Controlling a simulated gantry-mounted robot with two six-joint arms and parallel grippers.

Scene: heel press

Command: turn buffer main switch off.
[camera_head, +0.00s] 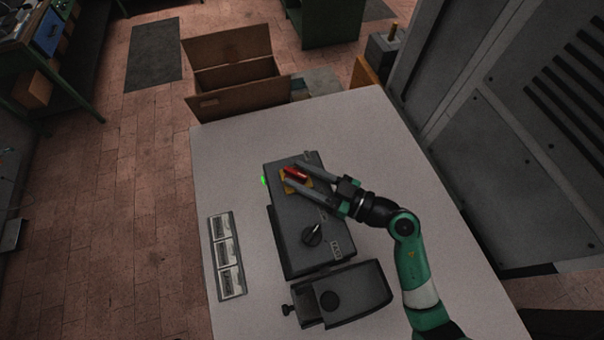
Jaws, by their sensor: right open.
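The buffer's dark grey control box (292,238) lies on the light table. Near its far end is the main switch, a red knob (296,174) on a yellow plate (291,187). A black knob (312,234) sits nearer on the same box. A small green light (264,181) glows at the box's left edge. My right gripper (291,177) is open, with its two fingers on either side of the red knob. Whether they touch it cannot be told. My left gripper is not in view.
A second dark unit (358,290) with a round knob stands at the box's near end. A panel of three labels (226,255) lies left of it. The light table (225,150) is clear at the far left. A cardboard box (235,100) stands beyond, and a grey cabinet (480,130) on the right.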

